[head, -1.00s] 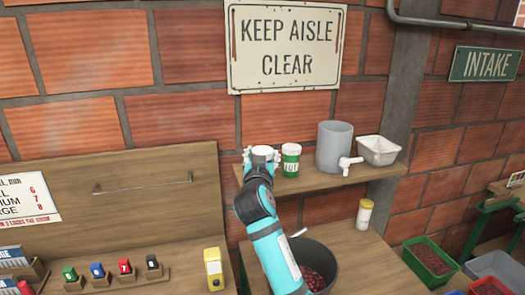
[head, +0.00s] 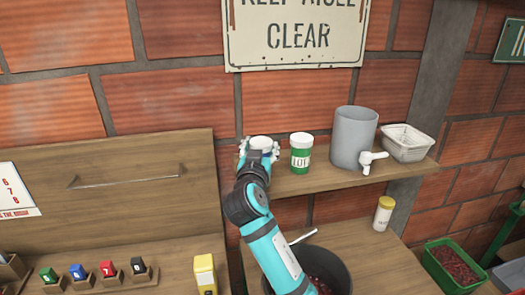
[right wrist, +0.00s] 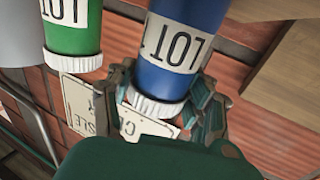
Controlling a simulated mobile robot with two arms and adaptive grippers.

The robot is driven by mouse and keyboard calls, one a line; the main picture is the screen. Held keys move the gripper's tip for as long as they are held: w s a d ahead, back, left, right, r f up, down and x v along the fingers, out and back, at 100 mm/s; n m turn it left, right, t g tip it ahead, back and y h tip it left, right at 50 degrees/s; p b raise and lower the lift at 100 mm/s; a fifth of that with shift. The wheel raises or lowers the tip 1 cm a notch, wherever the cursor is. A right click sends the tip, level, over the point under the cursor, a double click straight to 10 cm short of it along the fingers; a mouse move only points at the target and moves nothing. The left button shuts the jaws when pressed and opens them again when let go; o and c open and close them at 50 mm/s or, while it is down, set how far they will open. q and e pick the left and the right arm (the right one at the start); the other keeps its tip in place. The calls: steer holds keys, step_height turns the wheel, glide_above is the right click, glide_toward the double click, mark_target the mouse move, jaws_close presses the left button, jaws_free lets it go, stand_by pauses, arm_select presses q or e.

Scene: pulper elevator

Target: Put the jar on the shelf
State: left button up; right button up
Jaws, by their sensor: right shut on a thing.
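My right gripper (head: 258,152) is shut on a blue jar (right wrist: 180,45) with a white lid and a "LOT" label, as the right wrist view shows. In the head view, mainly the jar's white lid (head: 261,142) shows; the gripper hides its body. The jar is at the left end of the wooden shelf (head: 320,181), left of a green jar (head: 300,160) and apart from it. I cannot tell whether the jar's base touches the shelf. The green jar also shows in the right wrist view (right wrist: 72,38). My left gripper is not in view.
A grey container with a white tap (head: 353,138) and a white basket (head: 407,143) stand farther right on the shelf. Below are a dark pot (head: 340,275), a yellow-capped bottle (head: 383,215) and a yellow device (head: 205,272). A brick wall is behind.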

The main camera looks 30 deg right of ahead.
steer(key=o, duration=0.9)
steer(key=shift+f, duration=0.15)
steer(key=shift+o, duration=1.1)
steer(key=shift+s+a, duration=0.1)
steer(key=shift+a, duration=0.25)
steer(key=shift+o, duration=0.8)
steer(key=shift+s+a+r, duration=0.15)
steer(key=shift+a+r, duration=0.1)
steer(key=shift+r, duration=0.05)
steer(key=shift+d+f, duration=0.1)
steer(key=shift+d, duration=0.1)
steer(key=shift+a+f, duration=0.1)
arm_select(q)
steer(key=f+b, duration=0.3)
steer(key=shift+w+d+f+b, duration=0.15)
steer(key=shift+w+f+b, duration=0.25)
arm_select(e)
steer(key=v, duration=1.1)
steer(key=shift+s+a+r, duration=0.2)
steer(key=shift+s+a, duration=0.05)
steer(key=shift+s, duration=0.05)
